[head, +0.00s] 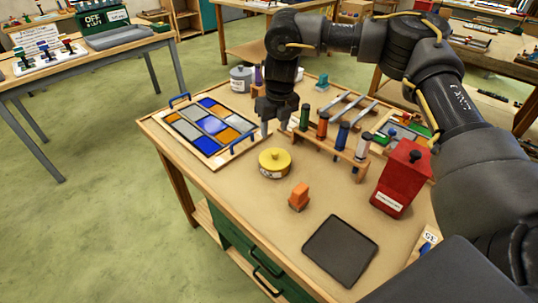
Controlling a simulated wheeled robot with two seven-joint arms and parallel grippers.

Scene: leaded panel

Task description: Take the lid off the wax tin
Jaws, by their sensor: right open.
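A round yellow tin (273,171) stands upright on the workbench, and I take it for the wax tin. Its yellow lid (275,157), with a small knob on top, sits on it. A pale label shows on its side, too small to read. My right gripper (275,122) points down just behind the tin, apart from it. It is open, with nothing visible in it. My left gripper is not in the view.
A leaded panel (212,126) with blue handles lies left of the gripper. A wooden rack (330,146) of coloured tools is close on its right. An orange block (299,196), dark mat (341,250) and red box (402,180) stand nearer. The bench's front left is clear.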

